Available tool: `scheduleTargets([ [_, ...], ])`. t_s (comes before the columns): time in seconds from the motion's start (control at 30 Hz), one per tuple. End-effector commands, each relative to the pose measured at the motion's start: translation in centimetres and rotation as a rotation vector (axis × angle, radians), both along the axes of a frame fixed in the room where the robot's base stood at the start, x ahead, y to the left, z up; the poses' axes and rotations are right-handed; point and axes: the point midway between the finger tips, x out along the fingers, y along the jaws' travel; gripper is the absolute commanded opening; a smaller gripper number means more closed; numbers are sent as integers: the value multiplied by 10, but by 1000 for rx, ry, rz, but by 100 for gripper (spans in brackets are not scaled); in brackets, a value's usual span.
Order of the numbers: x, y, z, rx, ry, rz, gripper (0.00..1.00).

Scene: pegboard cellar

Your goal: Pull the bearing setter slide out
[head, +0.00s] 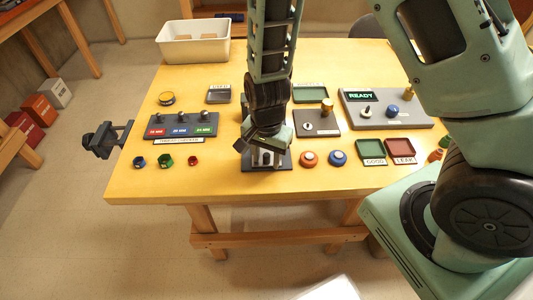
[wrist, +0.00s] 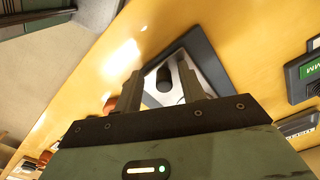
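The bearing setter appears to be the device with a dark square base (head: 281,164) near the table's front edge, below my gripper. In the wrist view its dark base (wrist: 207,50) carries a pale metal block, with a dark rounded knob or post (wrist: 163,80) on it. My gripper (wrist: 160,88) points down over it with its two fingers apart, one on each side of the dark post. Gaps show between post and fingers, so it looks open. In the head view my gripper (head: 265,150) hides most of the device. How far out the slide stands cannot be told.
Left of the device are a block with three colored labels (head: 180,126) and several colored nuts. To its right are an orange button (head: 309,159), a blue button (head: 338,158), a grey key panel (head: 317,123) and a READY console (head: 390,112). The front edge is close.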

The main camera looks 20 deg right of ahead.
Motion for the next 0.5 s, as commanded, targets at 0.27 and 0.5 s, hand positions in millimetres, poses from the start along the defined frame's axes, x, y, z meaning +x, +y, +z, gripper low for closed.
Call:
scheduleTargets([
  [0.27,2,-1,2,-1,-5,-1,40],
  [0.5,3,0,37,1,-11,0,40],
])
